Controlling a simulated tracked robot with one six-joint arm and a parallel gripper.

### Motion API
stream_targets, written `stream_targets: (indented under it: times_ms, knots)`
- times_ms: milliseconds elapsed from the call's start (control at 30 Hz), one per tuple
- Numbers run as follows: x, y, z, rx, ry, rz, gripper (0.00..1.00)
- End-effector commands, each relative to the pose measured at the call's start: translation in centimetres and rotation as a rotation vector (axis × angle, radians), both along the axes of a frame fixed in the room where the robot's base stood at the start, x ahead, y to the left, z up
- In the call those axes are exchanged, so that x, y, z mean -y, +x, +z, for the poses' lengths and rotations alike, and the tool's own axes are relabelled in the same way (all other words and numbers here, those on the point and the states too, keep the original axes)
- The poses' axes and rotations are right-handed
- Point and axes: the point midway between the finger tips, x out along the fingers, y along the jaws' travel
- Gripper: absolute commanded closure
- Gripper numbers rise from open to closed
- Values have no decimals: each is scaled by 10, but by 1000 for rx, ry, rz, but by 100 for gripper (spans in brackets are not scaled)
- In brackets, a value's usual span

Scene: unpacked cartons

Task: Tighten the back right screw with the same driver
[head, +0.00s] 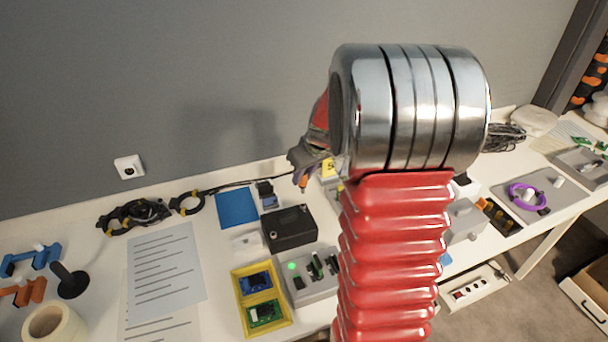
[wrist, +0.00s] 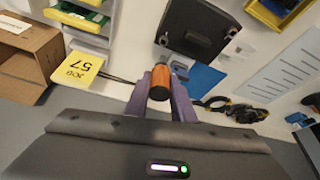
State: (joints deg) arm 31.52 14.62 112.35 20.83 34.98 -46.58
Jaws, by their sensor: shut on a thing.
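My gripper (wrist: 160,95) is shut on an orange screwdriver (wrist: 160,80), held between its two purple-grey fingers. In the head view, my gripper (head: 304,165) hangs above and behind the black box, with the orange driver (head: 303,183) below the fingers. The black box (head: 290,230) lies flat on the bench; it also shows in the wrist view (wrist: 200,30). Small screws show at its corners, one of them (wrist: 164,40) just beyond the driver in the wrist view. The driver's bit is hidden, and I cannot tell whether it touches a screw.
A blue mat (head: 236,207) lies behind the box. A yellow tray with boards (head: 238,292) and a grey fixture with a green light (head: 322,285) stand in front. A yellow card (wrist: 77,70) and an open carton (wrist: 28,62) are left in the wrist view.

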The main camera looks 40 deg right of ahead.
Motion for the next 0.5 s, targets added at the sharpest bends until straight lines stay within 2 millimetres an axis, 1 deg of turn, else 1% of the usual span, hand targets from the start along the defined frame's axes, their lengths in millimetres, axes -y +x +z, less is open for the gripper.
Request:
stream_targets:
  times_ms: [267,500]
  knots:
    - [0,0,-11,-1,0,0,100]
    - [1,0,-28,-1,0,-1,100]
